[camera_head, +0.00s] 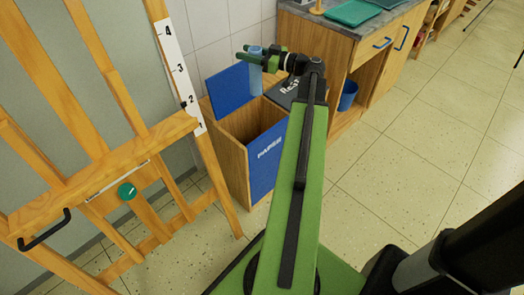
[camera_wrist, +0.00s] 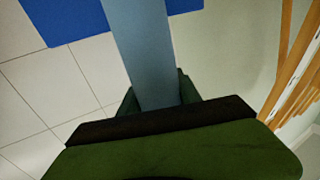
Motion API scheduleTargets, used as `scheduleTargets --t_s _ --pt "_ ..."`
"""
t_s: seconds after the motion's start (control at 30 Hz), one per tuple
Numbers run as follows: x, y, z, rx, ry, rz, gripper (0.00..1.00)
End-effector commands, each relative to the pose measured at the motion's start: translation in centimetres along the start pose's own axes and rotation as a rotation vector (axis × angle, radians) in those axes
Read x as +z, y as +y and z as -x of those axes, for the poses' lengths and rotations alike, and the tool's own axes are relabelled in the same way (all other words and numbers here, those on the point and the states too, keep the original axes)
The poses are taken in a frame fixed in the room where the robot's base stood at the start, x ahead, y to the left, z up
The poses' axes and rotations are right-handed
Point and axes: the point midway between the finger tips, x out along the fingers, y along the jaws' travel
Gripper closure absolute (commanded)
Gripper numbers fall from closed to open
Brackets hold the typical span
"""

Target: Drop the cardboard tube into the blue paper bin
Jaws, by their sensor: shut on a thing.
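My gripper (camera_head: 254,60) is shut on a smooth blue-grey tube (camera_head: 256,74), which looks roughly upright in the head view. In the wrist view the tube (camera_wrist: 145,50) runs up from between the fingers (camera_wrist: 155,98). The paper bin is a wooden box with a blue front panel (camera_head: 267,163) marked PAPER. Its blue lid (camera_head: 226,92) stands raised at the back, and the top is open. In the head view the tube appears above the bin, just right of the lid. The exact height gap is hard to tell. The bin's floor is hidden.
A dark-lidded bin (camera_head: 284,92) stands right of the paper bin, partly behind my arm. A wooden easel (camera_head: 105,155) stands close on the left. A wooden counter (camera_head: 335,50) with a green tray (camera_head: 353,12) is behind. A blue bucket (camera_head: 348,95) sits under it. Tiled floor (camera_head: 420,160) is clear at right.

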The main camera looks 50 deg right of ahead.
Motion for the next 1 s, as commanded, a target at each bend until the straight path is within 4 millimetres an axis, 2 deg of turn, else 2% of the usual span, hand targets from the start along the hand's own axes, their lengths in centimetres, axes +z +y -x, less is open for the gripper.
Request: scheduleTargets --t_s 0.03,0.2,0.27,0.37,0.53,0.67,1.0 --pt "4.7 0.0 0.0 -0.002 0.0 0.0 1.0" --pt "11.6 -0.2 -0.1 -0.008 0.0 0.0 1.0" --pt "13.1 -0.2 -0.1 -0.01 0.0 0.0 1.0" --pt "14.1 -0.2 -0.2 -0.012 0.0 0.0 1.0" --pt "13.8 -0.2 -0.1 -0.012 0.0 0.0 1.0" --pt "14.6 -0.2 -0.1 -0.012 0.0 0.0 1.0" --pt "19.2 -0.2 -0.1 -0.011 0.0 0.0 1.0"
